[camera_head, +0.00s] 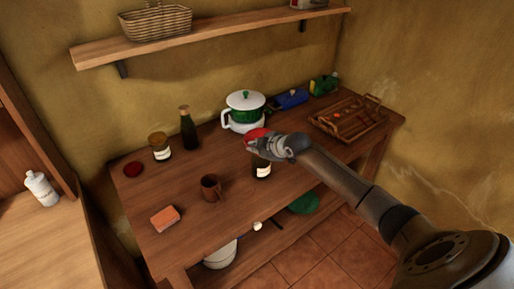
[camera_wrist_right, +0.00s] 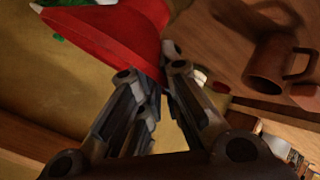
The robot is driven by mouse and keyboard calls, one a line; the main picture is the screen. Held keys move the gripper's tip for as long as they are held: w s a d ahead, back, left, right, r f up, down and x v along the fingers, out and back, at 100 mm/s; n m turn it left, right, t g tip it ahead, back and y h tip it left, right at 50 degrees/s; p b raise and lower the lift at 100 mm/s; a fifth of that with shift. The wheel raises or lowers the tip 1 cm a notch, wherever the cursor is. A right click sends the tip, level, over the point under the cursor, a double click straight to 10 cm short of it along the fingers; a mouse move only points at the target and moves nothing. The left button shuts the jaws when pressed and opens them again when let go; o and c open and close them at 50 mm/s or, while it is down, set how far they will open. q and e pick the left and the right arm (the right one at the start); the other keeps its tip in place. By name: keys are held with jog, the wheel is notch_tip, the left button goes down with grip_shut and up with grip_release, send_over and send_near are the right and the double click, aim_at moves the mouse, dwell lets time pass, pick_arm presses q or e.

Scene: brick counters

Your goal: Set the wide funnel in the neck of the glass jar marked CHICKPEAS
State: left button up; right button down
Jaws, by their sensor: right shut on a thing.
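The red funnel (camera_head: 257,133) is held by my right gripper (camera_head: 272,143) above the table's middle. In the right wrist view the funnel (camera_wrist_right: 105,35) fills the upper left, with the gripper fingers (camera_wrist_right: 152,74) closed on its edge. A jar with a white label (camera_head: 261,170) stands on the table just below the gripper, its top hidden behind it. A second labelled jar (camera_head: 160,149) with a brownish top stands at the back left. Both labels are too small to read, so I cannot tell which says CHICKPEAS. My left gripper is out of view.
A brown mug (camera_head: 211,187), an orange block (camera_head: 165,218), a dark bottle (camera_head: 188,130) and a red disc (camera_head: 133,168) stand on the table. A white-and-green pot (camera_head: 244,110) is behind the gripper. A wooden tray (camera_head: 349,118) is at the right. The front middle is clear.

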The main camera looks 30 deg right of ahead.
jog(key=shift+f+b, duration=0.55)
jog(key=shift+f, duration=0.5)
jog(key=c, duration=1.5)
grip_release()
jog(key=shift+c, duration=0.2)
jog(key=shift+o, duration=0.3)
jog(key=o, duration=0.3)
jog(key=shift+o, duration=0.2)
jog(key=shift+r, duration=0.1)
